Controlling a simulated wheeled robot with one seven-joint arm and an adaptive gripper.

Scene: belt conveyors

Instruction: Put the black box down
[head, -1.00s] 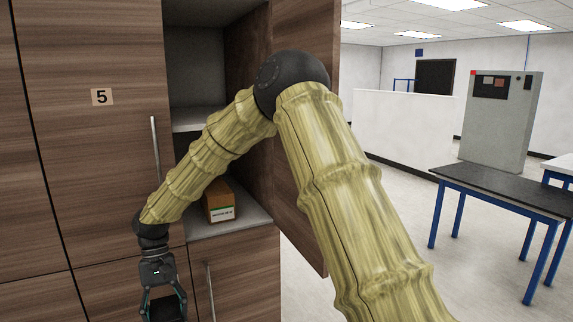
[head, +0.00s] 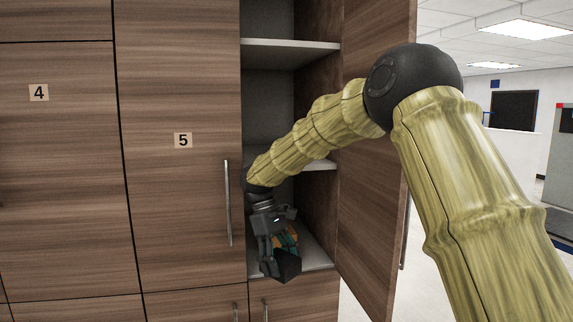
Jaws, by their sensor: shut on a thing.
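The black box (head: 287,266) is held at the end of my gripper (head: 276,254), whose fingers are shut on it. The box looks tilted. It is at the mouth of the open cabinet, in front of the lower shelf (head: 317,259), and overlaps the shelf's front edge in the picture. I cannot tell whether it touches the shelf. An orange-brown box (head: 291,238) stands on that shelf, mostly hidden behind my gripper.
The open cabinet door (head: 368,200) stands to the right of the opening. The closed door numbered 5 (head: 180,200) is on the left, with a vertical handle (head: 228,203) close to my gripper. A higher shelf (head: 290,46) is above. The lower shelf's right part is bare.

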